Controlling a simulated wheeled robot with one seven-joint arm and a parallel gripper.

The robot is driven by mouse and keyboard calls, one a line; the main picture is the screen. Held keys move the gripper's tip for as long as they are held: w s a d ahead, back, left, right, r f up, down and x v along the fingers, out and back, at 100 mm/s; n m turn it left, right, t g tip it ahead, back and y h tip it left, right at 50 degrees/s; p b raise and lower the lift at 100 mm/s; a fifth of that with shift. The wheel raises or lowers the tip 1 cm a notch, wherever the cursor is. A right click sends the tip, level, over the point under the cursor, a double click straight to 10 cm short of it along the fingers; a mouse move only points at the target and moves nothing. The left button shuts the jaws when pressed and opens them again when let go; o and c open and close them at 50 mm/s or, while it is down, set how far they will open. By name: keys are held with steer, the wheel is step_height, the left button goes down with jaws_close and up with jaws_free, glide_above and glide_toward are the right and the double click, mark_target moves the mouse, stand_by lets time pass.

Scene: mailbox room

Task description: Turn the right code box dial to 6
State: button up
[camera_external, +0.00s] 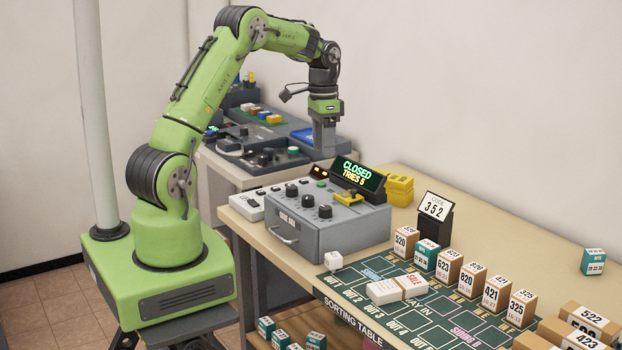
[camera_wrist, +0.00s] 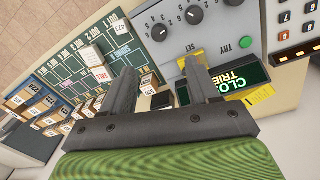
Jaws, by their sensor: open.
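The code box (camera_external: 335,232) is a grey box on the table, with a row of dark dials on its top. The right dial (camera_external: 325,211) is the one nearest the sorting mat; in the wrist view it (camera_wrist: 159,32) lies near the top, with digits around it. I cannot read its setting surely. The middle dial (camera_external: 307,201) and left dial (camera_external: 292,190) sit beside it. My gripper (camera_external: 325,152) is open and empty, pointing down, above and behind the box, apart from the dials. In the wrist view its fingers (camera_wrist: 160,66) spread below the right dial.
A display (camera_external: 358,175) on the box reads CLOSED, TRIES 5. A yellow part (camera_external: 350,197) is near it. Numbered boxes (camera_external: 447,265) stand on the green sorting mat (camera_external: 440,310). Another device (camera_external: 262,155) stands behind.

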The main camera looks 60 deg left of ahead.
mark_target(325, 207)
steer(key=f, duration=1)
steer(key=d+f, duration=0.1)
steer(key=f, duration=0.4)
steer(key=shift+s, duration=0.15)
steer(key=shift+r, duration=0.1)
steer(key=c, duration=1)
